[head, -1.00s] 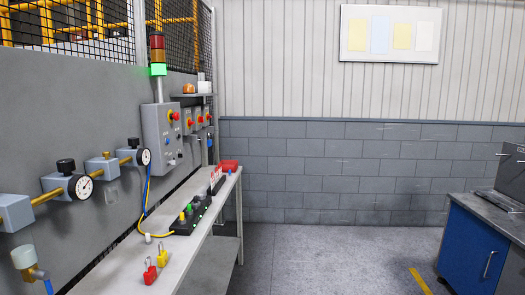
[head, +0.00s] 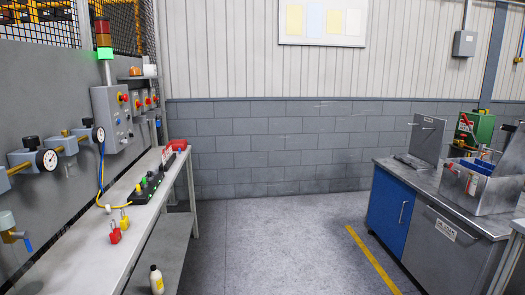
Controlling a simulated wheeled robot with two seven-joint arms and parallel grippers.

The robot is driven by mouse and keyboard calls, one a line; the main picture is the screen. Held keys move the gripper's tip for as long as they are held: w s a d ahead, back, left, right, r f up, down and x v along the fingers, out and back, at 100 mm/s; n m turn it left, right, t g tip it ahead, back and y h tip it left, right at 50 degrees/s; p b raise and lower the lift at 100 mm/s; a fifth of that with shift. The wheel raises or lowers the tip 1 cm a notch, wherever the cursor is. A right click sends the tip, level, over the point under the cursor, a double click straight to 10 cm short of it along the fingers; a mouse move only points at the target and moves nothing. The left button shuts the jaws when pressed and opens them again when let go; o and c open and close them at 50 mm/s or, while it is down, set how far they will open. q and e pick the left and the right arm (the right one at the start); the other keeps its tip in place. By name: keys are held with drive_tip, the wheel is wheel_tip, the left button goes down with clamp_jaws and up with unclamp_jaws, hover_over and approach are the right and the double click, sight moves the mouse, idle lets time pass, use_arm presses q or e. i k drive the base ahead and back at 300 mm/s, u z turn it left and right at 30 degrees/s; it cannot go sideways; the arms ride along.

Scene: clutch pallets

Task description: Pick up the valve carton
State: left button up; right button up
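No valve carton that I can make out shows in the head view. Neither of my grippers is in view. On the left bench (head: 95,255) lie a red padlock (head: 115,232) and a yellow padlock (head: 124,220), with a black control box (head: 147,188) behind them. A small red object (head: 178,144) sits at the bench's far end.
Grey floor (head: 265,235) is clear between the left bench and the blue cabinet (head: 390,202) on the right. A metal bin (head: 470,190) and a green case (head: 474,132) stand on the right counter. A white bottle (head: 157,280) stands low by the left bench.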

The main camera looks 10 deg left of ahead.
sight(149, 70)
drive_tip(key=z, duration=0.1)
drive_tip(key=i, duration=3.95)
drive_tip(key=u, duration=0.1)
